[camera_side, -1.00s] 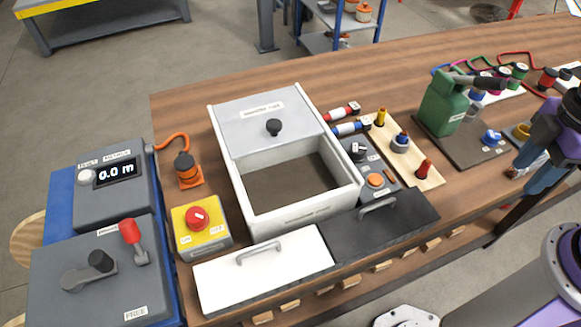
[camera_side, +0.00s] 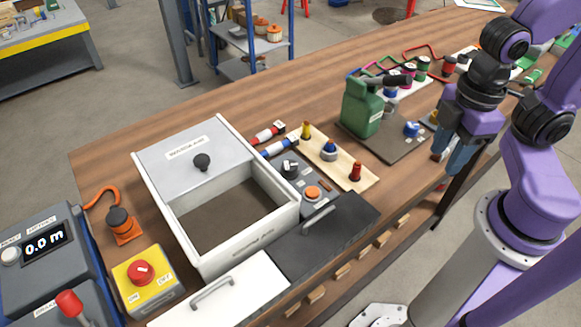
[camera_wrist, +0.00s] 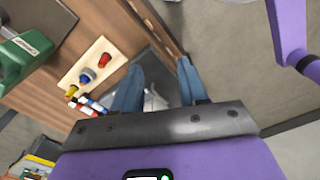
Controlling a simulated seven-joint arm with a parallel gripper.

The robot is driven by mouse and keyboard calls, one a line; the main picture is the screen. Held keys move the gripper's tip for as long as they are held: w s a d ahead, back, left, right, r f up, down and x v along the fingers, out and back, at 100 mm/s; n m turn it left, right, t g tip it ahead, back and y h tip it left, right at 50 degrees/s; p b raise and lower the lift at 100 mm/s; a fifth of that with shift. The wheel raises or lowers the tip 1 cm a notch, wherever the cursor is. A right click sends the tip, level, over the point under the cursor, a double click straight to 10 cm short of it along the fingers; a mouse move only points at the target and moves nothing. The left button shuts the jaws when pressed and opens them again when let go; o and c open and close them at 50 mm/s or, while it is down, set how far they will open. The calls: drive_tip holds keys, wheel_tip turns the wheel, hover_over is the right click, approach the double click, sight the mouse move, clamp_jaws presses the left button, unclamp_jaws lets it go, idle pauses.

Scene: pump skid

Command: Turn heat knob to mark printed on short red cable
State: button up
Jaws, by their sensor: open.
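A small dark knob with a white mark (camera_side: 290,168) sits on a grey control panel (camera_side: 317,207), above an orange button (camera_side: 312,193). Its label is too small to read, so I cannot confirm it is the heat knob. A short red cable (camera_side: 266,134) with white and dark parts lies behind the panel, beside the white box. Any mark printed on it is too small to read. My gripper (camera_side: 455,158) is open and empty at the right, over the table's front edge, well apart from the knob. In the wrist view its blue fingers (camera_wrist: 158,90) stand apart.
A short blue cable (camera_side: 280,147) lies beside the red one. A pale board (camera_side: 352,170) with yellow, blue and red pegs lies between panel and gripper. A green bottle (camera_side: 362,108) stands behind. A white open box (camera_side: 245,235) stands left of the panel.

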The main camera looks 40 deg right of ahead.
drive_tip(key=o, duration=0.5)
drive_tip(key=n, duration=1.2)
hover_over(290, 165)
drive_tip(key=f, duration=0.2)
drive_tip(key=shift+h, duration=0.3)
wheel_tip(290, 165, down, 16)
drive_tip(key=shift+w+f, duration=0.1)
drive_tip(key=c, duration=1.1)
